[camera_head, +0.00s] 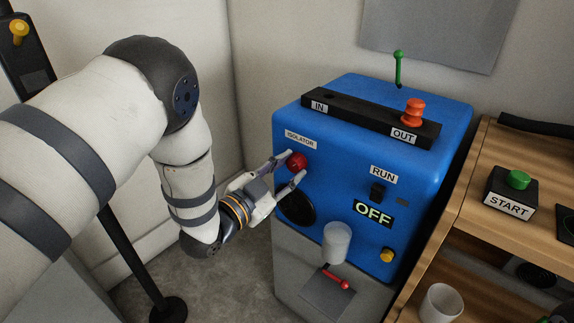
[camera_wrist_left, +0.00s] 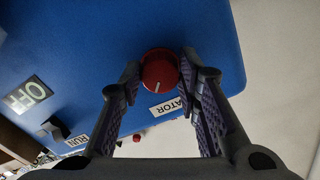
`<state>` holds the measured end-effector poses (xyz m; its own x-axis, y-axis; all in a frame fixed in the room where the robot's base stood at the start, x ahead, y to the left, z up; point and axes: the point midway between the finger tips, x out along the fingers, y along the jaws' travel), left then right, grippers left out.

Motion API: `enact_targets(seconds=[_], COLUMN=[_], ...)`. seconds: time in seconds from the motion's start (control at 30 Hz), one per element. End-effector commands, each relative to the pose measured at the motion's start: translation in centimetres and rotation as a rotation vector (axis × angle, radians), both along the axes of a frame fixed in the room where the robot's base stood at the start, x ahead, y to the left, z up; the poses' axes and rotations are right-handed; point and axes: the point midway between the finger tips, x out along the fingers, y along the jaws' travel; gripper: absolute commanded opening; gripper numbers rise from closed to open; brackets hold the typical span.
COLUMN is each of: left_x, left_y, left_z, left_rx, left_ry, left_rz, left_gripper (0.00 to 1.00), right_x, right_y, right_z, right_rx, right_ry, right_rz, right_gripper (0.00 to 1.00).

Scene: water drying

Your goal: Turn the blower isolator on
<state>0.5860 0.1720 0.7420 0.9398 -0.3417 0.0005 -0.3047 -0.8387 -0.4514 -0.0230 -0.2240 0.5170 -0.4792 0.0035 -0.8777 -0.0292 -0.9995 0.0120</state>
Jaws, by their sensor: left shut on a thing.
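The isolator knob (camera_head: 298,161) is a round red dial on the front of the blue blower cabinet (camera_head: 330,185), by an "ISOLATOR" label (camera_head: 300,139). In the left wrist view, the knob (camera_wrist_left: 159,71) shows a white pointer line. My left gripper (camera_head: 293,167) is shut on the knob, with one finger on each side; its fingers (camera_wrist_left: 159,76) also flank it in the wrist view. The cabinet's display (camera_head: 373,213) reads "OFF". It also reads "OFF" in the wrist view (camera_wrist_left: 30,94). My right gripper is not seen.
A black RUN switch (camera_head: 378,193) and a yellow button (camera_head: 387,255) are on the cabinet front. A black IN/OUT bar (camera_head: 365,121) with a red-orange plug (camera_head: 413,112) lies on top. A wooden bench (camera_head: 480,175) with a green START button (camera_head: 518,180) stands right.

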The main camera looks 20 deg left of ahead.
Motion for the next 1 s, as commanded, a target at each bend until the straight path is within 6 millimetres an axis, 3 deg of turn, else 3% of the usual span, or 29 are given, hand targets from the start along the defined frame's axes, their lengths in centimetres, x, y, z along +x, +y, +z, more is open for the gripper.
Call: enact_targets(seconds=[0.6, 1.0], left_x=[0.0, 0.0], left_y=[0.1, 0.2], left_z=[0.3, 0.2], left_rx=[0.531, 0.746], left_ry=[-0.193, -0.27], left_rz=[-0.001, 0.0], left_gripper=[0.03, 0.03], right_x=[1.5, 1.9], right_y=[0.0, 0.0], right_z=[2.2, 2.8], right_rx=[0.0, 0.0], right_ry=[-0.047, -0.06], right_rz=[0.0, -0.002], right_gripper=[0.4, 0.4])
